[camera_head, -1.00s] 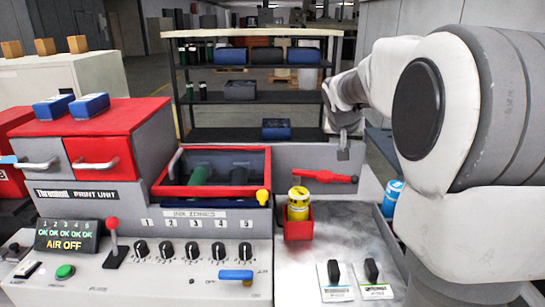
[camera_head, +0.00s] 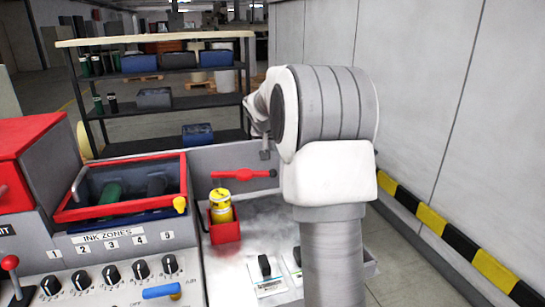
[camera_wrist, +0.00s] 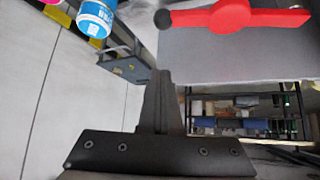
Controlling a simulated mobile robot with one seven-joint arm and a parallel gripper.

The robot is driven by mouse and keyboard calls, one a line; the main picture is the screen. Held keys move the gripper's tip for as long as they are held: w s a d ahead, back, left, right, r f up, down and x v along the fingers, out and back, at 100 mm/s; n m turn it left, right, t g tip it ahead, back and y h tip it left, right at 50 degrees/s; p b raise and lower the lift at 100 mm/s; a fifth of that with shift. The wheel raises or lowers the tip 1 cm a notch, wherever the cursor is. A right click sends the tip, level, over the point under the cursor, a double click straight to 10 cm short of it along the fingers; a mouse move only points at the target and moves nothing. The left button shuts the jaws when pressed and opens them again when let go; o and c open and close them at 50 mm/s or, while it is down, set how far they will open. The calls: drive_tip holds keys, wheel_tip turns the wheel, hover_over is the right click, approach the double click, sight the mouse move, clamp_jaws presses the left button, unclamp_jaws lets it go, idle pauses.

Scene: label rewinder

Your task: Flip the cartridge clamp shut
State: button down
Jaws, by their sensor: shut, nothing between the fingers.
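The red clamp lever (camera_head: 245,174) lies roughly level on the grey panel, just behind and right of a yellow cartridge (camera_head: 220,204). The cartridge sits upright in a red holder (camera_head: 225,231). In the wrist view the red lever (camera_wrist: 235,18), with a dark knob at one end, shows at the top edge; that view looks upside down. My gripper (camera_head: 265,154) is small in the head view, just above the right part of the lever. In the wrist view my gripper (camera_wrist: 162,82) is shut and empty, apart from the lever.
A red-rimmed ink tray (camera_head: 122,213) with a yellow knob stands left of the holder. Dials and small black switches (camera_head: 265,266) sit in front. A blue-and-white can (camera_wrist: 95,18) shows in the wrist view. A dark shelf rack (camera_head: 150,105) stands behind.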

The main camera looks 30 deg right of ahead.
sight(273, 171)
drive_tip(key=shift+w+d+f+p, duration=0.25)
drive_tip(key=shift+w+f, duration=0.05)
drive_tip(key=shift+f, duration=1)
drive_tip(key=shift+w+d+f+p, duration=0.2)
drive_tip(key=shift+w+d+f, duration=0.15)
drive_tip(key=shift+f, duration=0.9)
drive_tip(key=shift+w+d+f+p, duration=0.2)
drive_tip(key=shift+w+f+p, duration=0.1)
drive_tip(key=shift+f, duration=1)
drive_tip(key=shift+s+a+f+b, duration=0.1)
drive_tip(key=shift+b, duration=0.3)
drive_tip(key=s+b, duration=0.1)
drive_tip(key=b, duration=0.1)
drive_tip(key=a+m+b, duration=0.1)
drive_tip(key=b, duration=0.1)
drive_tip(key=shift+s+f+g+h, duration=0.3)
drive_tip(key=shift+s, duration=0.05)
drive_tip(key=s+a+m+g+h+b, duration=0.2)
drive_tip(key=s+a+m+g+b, duration=0.4)
drive_tip(key=a, duration=0.6)
drive_tip(key=shift+s+r+m+g+b, duration=0.35)
drive_tip(key=shift+s+m+b, duration=0.7)
drive_tip(key=shift+m+b, duration=0.85)
drive_tip(key=shift+a, duration=0.1)
drive_tip(key=shift+r, duration=0.1)
